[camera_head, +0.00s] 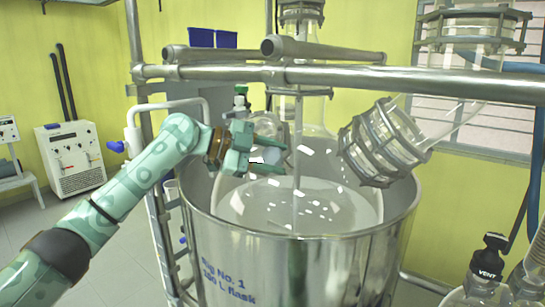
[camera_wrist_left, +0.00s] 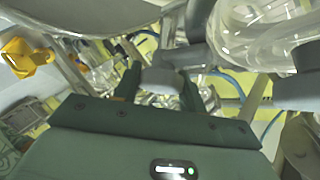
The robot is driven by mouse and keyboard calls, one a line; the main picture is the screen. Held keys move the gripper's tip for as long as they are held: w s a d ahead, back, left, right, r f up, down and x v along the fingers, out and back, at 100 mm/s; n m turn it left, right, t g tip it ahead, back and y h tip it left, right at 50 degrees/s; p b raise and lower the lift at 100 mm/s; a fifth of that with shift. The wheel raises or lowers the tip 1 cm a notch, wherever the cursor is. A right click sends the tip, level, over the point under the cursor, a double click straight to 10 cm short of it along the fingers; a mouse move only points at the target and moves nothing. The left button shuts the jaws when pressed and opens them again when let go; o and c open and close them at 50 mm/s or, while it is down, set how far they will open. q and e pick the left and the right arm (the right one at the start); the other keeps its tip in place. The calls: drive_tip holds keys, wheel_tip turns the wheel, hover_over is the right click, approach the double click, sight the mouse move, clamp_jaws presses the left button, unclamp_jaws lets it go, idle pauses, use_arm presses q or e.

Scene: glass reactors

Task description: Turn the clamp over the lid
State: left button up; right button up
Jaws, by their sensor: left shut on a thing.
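My left gripper (camera_head: 281,158) reaches in from the left over the near-left part of the big glass flask (camera_head: 300,205). Its fingers are shut on a small pale grey piece, which looks like the clamp (camera_head: 270,152). In the left wrist view the grey piece (camera_wrist_left: 162,81) sits between the two dark green fingers (camera_wrist_left: 160,88). A glass neck (camera_head: 290,128) stands just behind the fingers; whether it carries the lid is hard to tell, as the gripper hides part of it. My right gripper is not in view.
The steel vessel (camera_head: 300,268) surrounds the flask. A metal rail (camera_head: 400,80) crosses above the gripper. A tilted glass port with a metal flange (camera_head: 380,145) is to the right. A stirrer shaft (camera_head: 297,150) stands close to the fingertips. Yellow plastic (camera_wrist_left: 27,57) shows in the wrist view.

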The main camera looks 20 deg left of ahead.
use_arm(q)
drive_tip(key=o, duration=1)
drive_tip(key=shift+d, duration=0.1)
drive_tip(key=shift+c, duration=0.2)
drive_tip(key=b+v, duration=0.1)
drive_tip(key=v, duration=1.5)
